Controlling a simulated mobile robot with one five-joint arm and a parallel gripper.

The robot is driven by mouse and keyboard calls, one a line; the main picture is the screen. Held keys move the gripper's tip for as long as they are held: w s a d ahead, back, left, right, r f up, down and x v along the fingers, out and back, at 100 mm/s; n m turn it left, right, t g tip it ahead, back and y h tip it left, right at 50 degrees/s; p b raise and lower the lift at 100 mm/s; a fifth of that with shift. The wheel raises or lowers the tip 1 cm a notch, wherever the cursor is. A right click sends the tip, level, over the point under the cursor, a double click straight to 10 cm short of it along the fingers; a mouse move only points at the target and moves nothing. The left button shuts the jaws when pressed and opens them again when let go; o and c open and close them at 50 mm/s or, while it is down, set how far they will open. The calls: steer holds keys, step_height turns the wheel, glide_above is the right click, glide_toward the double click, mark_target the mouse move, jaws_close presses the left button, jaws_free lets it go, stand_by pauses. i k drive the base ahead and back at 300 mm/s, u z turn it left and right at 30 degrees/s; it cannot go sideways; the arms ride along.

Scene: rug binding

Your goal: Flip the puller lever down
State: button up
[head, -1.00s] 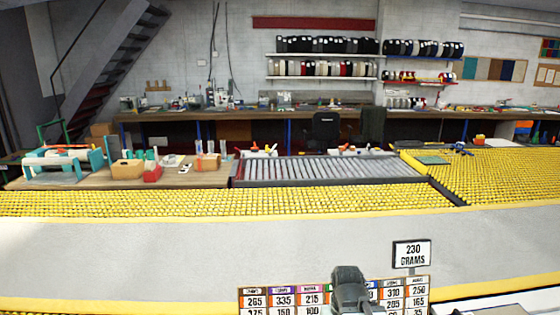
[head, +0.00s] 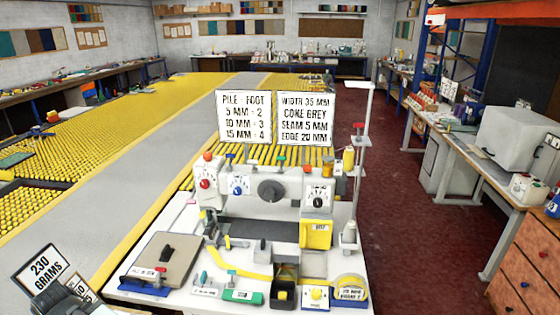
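A white binding sewing machine (head: 272,190) stands on a white table (head: 190,222) right of centre. Its front has a red dial (head: 205,184), a blue dial (head: 238,187), a large dark knob (head: 270,190) and a black dial (head: 317,201). Dark grey parts of my arm (head: 62,300) show at the lower left, well apart from the machine. My gripper's fingertips cannot be made out.
Two signs (head: 244,118) stand behind the machine. A board with a black handle (head: 166,258), a green block (head: 243,296) and a yellow tape roll (head: 350,288) lie in front. A thread stand (head: 362,130) rises at right. Red floor (head: 420,225) is clear beyond.

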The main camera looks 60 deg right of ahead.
mark_target(251, 162)
steer(key=z, duration=1.45)
steer(key=k, duration=1.3)
steer(key=u, duration=0.75)
steer(key=i, duration=1.7)
steer(key=u, duration=0.3)
